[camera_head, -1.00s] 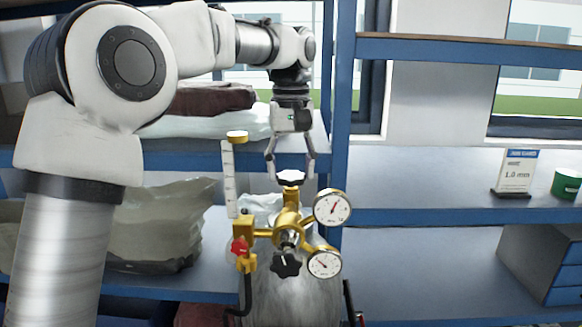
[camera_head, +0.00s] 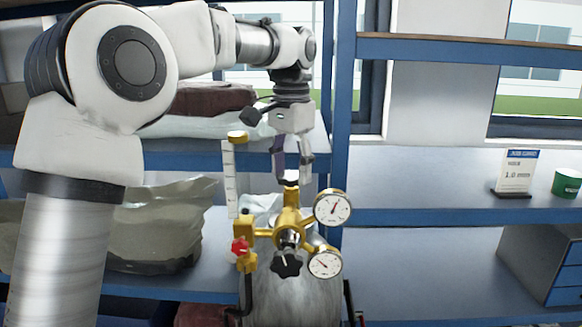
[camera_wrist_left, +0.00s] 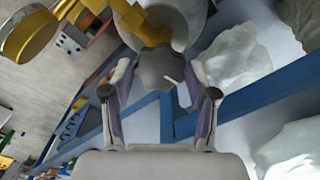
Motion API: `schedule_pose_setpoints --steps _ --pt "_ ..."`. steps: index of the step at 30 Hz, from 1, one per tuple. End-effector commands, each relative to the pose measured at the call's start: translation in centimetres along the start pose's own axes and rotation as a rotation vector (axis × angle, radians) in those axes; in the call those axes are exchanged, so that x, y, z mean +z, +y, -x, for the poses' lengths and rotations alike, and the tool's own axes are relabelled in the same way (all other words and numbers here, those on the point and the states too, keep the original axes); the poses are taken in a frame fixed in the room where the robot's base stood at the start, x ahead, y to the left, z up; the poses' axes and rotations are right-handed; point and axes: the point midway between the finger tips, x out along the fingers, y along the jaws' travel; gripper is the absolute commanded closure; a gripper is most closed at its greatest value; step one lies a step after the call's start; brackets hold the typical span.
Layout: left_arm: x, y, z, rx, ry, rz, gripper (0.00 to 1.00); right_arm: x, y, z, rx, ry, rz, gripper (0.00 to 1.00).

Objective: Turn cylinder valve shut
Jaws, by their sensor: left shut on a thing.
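The gas cylinder (camera_head: 290,300) stands upright with a brass valve and regulator (camera_head: 288,218) on top. Its dark, lobed valve handwheel (camera_wrist_left: 160,70) sits between my left fingers in the left wrist view, with a short pale mark on it. My left gripper (camera_head: 292,180) reaches down from above and is shut on this handwheel. In the head view the fingers largely hide the handwheel. My right gripper is in neither view.
Two round gauges (camera_head: 332,208) (camera_head: 324,264), a black regulator knob (camera_head: 286,264), a red knob (camera_head: 240,247) and a flow tube (camera_head: 230,180) crowd the valve. A blue shelf upright (camera_head: 342,110) stands close behind. Plastic-wrapped goods (camera_head: 160,225) fill the left shelf.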

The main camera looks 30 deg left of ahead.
Motion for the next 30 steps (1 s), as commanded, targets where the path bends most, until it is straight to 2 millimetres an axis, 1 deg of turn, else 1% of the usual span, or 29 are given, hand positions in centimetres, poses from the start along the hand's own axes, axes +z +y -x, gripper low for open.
schedule_pose_setpoints --steps 6,12,19,29,30 --pt "0.0 0.02 -0.11 0.001 -0.002 -0.139 0.77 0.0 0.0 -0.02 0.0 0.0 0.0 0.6" --pt "0.01 0.03 -0.12 0.001 -0.002 -0.215 0.77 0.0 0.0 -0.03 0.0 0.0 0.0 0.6" --pt "0.01 0.04 -0.13 0.001 -0.002 -0.246 0.77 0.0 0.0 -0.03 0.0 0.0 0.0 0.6" --pt "0.01 0.04 -0.12 0.001 -0.002 -0.247 0.77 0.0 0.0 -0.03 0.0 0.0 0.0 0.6" --pt "0.01 0.04 -0.12 0.001 -0.002 -0.247 0.28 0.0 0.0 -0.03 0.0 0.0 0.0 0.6"
